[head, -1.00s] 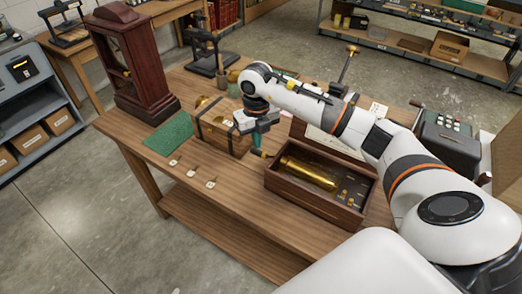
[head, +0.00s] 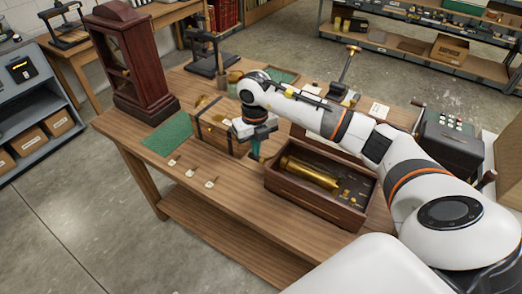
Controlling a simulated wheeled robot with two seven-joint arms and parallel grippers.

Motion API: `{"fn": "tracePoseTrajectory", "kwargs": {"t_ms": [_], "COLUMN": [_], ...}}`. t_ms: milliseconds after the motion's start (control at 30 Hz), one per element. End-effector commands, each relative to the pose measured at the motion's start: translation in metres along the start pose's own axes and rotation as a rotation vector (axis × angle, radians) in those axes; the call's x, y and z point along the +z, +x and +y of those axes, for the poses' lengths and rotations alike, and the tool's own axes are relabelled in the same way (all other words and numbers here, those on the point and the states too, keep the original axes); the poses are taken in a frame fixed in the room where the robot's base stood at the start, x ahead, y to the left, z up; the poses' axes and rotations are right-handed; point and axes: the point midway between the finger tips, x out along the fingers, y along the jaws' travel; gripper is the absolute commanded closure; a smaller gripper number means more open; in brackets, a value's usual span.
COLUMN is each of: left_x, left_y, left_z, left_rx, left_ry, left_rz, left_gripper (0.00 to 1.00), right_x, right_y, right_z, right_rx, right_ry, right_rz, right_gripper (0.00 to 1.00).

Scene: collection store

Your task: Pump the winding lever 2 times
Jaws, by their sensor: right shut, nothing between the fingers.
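An open wooden box with a brass cylinder inside (head: 310,172) stands on the workbench, right of my right gripper. My right gripper (head: 256,153) points down with teal fingers shut, close to the left end of this box. A winding lever cannot be made out clearly; the area at the box's left end is small and partly covered by the gripper. I cannot tell whether the fingers touch anything there. My left gripper is not in view.
A strapped wooden chest (head: 215,135) stands left of the gripper. A dark red clock case (head: 130,65) and green mat (head: 168,135) are farther left. Small tags (head: 190,173) lie in front. A dark machine with keys (head: 450,140) stands at right.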

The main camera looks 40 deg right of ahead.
Motion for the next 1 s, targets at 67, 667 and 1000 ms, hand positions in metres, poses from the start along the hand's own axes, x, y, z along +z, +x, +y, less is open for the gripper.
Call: {"fn": "tracePoseTrajectory", "kwargs": {"t_ms": [67, 667, 1000], "left_x": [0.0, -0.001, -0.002], "left_y": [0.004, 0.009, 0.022], "left_z": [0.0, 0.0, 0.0], "left_rx": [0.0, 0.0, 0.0], "left_ry": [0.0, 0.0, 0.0], "left_rz": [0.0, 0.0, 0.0], "left_gripper": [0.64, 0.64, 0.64], "right_x": [0.002, 0.005, 0.008], "right_y": [0.007, 0.016, 0.035], "right_z": [-0.001, -0.007, -0.012], "right_rx": [0.003, 0.002, 0.002], "right_ry": [0.0, 0.001, 0.0], "right_rz": [-0.001, -0.001, -0.001], "right_gripper": [1.0, 1.0, 1.0]}}
